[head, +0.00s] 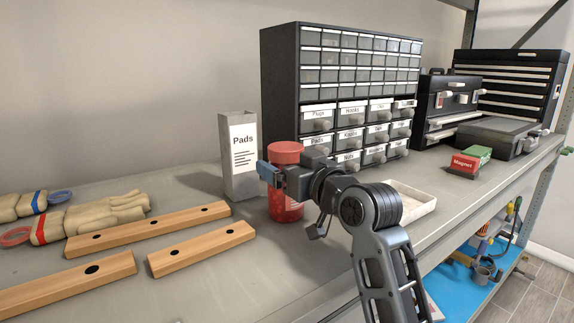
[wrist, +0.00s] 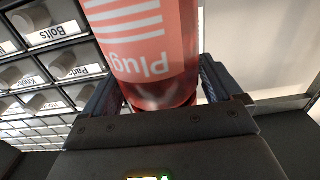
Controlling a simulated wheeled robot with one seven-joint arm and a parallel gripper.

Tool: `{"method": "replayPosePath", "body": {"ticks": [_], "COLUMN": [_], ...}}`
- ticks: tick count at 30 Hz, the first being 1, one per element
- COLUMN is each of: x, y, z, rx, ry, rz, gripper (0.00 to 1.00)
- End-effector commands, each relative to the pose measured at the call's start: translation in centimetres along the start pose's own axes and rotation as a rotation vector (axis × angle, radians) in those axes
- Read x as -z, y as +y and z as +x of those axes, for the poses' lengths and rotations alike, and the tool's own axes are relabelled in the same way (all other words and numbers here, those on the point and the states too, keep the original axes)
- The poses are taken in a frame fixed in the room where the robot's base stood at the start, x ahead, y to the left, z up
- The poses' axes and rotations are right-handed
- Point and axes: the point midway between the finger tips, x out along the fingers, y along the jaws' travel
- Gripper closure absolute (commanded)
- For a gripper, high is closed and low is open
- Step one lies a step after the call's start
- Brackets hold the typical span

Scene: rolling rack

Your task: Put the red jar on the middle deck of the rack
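The red jar (head: 287,207) with a red lid stands upright on the grey workbench (head: 230,285), beside the white Pads box. In the wrist view the jar (wrist: 155,60) shows a white-lettered label, upside down, beginning "Plug". My gripper (head: 272,176) is at the jar's upper part, with one finger showing on its left side. In the wrist view the fingers lie on both sides of the jar. I cannot tell whether they press on it. A blue deck (head: 455,290) with tools shows low at the right; I cannot tell whether it belongs to the rack.
The Pads box (head: 241,160) stands close left of the jar. Behind is a drawer cabinet (head: 282,80). A shallow white tray (head: 418,212) lies right of my arm. Wooden bars (head: 200,248) and gloves (head: 105,213) lie at the left. A red Magnet box (head: 463,165) sits farther right.

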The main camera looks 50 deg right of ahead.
Motion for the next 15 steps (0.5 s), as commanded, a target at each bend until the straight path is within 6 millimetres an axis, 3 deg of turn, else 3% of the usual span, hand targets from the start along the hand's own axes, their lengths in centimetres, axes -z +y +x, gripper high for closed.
{"method": "replayPosePath", "body": {"ticks": [11, 15], "x": [0.6, 0.2], "y": [0.0, 0.0], "z": [0.0, -1.7], "rx": [0.0, -0.001], "ry": [0.002, 0.001], "rz": [0.0, 0.0], "gripper": [0.0, 0.0]}}
